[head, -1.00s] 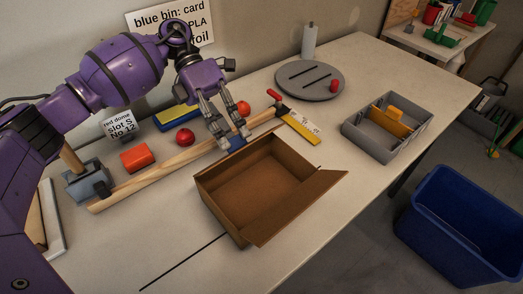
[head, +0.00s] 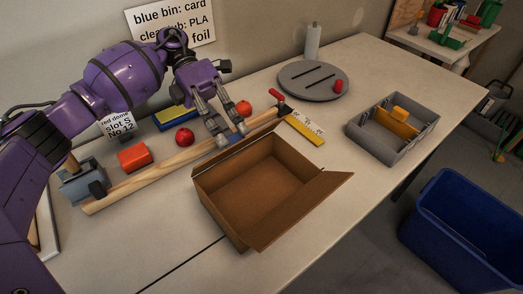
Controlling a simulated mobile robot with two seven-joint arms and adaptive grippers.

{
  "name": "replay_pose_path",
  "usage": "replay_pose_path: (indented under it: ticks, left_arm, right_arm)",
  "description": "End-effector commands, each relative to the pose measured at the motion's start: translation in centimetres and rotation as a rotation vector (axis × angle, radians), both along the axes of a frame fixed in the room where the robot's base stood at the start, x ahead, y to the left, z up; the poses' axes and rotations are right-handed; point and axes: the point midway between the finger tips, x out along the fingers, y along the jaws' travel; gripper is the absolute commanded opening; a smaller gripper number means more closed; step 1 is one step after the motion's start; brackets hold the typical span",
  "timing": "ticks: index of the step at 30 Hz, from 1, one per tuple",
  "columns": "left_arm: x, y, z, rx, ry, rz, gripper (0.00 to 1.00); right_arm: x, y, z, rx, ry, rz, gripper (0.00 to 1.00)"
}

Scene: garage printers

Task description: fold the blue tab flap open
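An open-topped brown cardboard box (head: 228,224) stands on the table, its inside empty. One flap (head: 305,210) slants outward on its right side. A blue tab (head: 236,137) shows at the box's far edge, partly hidden by my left gripper (head: 231,134). The gripper points down at the tab, with its two fingers apart; I cannot tell whether they touch it. The flap by the tab is seen nearly edge-on along the far rim. My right gripper is not in view.
A long wooden bar clamp (head: 150,176) lies behind the box. A red block (head: 133,157), red ball (head: 184,137) and yellow ruler (head: 304,130) lie near it. A grey divided tray (head: 372,142) is at right; a blue bin (head: 455,235) stands beside the table.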

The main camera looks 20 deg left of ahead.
Motion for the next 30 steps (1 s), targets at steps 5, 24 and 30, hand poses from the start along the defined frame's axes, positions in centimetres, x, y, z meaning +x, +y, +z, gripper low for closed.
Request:
replay_pose_path:
  ticks: [5,24,30]
  left_arm:
    - [0.1,0.2,-0.7,-0.042,0.037,0.001,0.00]
    - [0.3,0.6,-0.6,-0.113,0.087,0.000,0.07]
    - [0.3,0.6,-0.5,-0.114,0.086,0.000,0.27]
  right_arm:
    - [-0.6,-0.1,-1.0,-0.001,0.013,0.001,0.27]
    - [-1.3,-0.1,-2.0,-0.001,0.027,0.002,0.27]
    - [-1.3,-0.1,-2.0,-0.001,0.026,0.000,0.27]
